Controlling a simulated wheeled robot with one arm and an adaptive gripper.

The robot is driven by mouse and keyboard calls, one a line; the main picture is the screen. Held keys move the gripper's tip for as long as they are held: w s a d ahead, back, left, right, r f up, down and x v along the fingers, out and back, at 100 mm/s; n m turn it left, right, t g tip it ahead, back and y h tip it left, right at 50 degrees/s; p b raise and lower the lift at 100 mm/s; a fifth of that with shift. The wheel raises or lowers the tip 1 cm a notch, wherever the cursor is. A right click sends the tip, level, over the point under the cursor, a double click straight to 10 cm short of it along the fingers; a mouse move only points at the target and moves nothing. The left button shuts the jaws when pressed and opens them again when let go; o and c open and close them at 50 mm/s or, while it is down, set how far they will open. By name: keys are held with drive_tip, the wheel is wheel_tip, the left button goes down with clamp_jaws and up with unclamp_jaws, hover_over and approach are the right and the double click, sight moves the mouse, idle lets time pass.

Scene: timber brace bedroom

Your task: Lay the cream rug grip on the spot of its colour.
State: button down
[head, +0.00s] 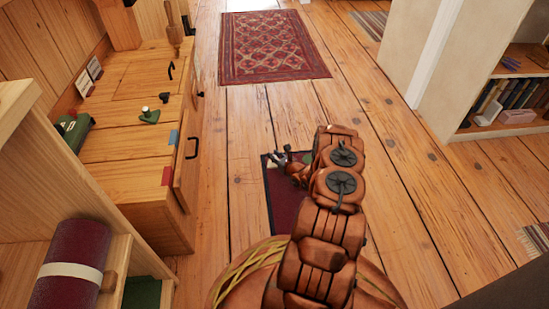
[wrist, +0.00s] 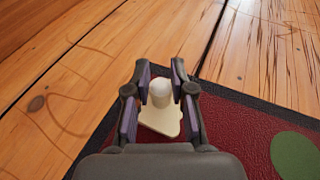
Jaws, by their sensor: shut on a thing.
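My gripper (wrist: 160,75) is shut on the pale knob of the cream rug grip (wrist: 160,118). The grip's flat cream base shows below the fingers, over the dark red mat (wrist: 232,125) near its dark border. I cannot tell whether the base touches the mat. A green spot (wrist: 297,156) lies on the mat to the right. No cream spot can be made out; the grip and my gripper hide part of the mat. In the head view my gripper (head: 281,157) is over the far end of the mat (head: 283,205), and the grip cannot be made out.
A green piece with a pale knob (head: 149,116) stands on the wooden cabinet (head: 130,140) at left. A rolled maroon rug (head: 72,262) lies at lower left. A patterned rug (head: 270,48) is farther off. A bookshelf (head: 505,95) stands at right. Plank floor is clear around the mat.

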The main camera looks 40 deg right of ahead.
drive_tip(key=c, duration=1)
unclamp_jaws()
